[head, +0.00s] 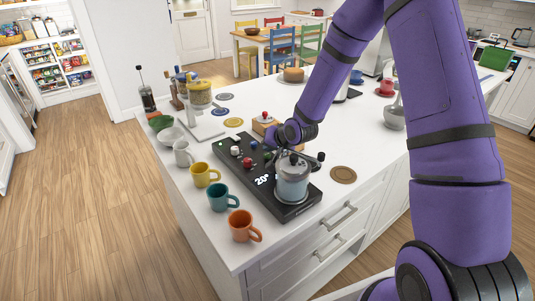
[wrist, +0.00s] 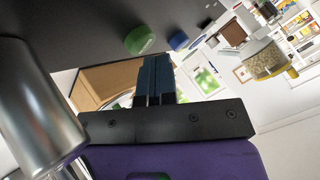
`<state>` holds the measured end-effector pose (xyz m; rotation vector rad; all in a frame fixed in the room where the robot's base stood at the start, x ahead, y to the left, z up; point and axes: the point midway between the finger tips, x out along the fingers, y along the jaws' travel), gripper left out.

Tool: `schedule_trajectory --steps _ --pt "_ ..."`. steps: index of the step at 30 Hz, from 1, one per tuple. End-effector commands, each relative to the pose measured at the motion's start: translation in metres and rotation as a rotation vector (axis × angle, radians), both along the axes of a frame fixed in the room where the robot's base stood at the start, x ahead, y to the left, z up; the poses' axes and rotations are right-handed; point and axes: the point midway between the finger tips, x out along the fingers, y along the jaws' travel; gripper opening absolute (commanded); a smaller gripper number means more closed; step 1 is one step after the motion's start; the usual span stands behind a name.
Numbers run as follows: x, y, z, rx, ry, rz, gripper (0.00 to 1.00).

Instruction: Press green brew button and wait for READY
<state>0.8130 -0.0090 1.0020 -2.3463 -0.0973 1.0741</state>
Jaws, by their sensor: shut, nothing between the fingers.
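The black brew machine panel (head: 288,212) lies on the white island, with a lit display (head: 264,179) that seems to read 20°; no READY shows. In the wrist view the round green button (wrist: 140,40) sits beside a blue button (wrist: 178,41) on the dark panel. My gripper (wrist: 156,60) is shut and empty, its fingertips just short of the green button in the picture; I cannot tell whether they touch. In the head view my gripper (head: 272,141) is over the panel's far part, its fingertips mostly hidden. A glass and metal pot (head: 292,182) stands at the panel's near end.
Several mugs, including an orange one (head: 242,226) and a teal one (head: 221,197), line the island's left edge. A wooden box (head: 263,123) stands behind the panel. A brown coaster (head: 343,174) lies to the right, with clear counter around it.

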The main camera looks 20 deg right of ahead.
Motion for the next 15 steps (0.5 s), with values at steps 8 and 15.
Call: schedule_trajectory --steps 8,15 --pt "-0.022 0.012 -0.003 0.007 0.043 0.016 0.00" --pt "-0.024 0.013 0.001 0.008 0.043 0.015 0.00"
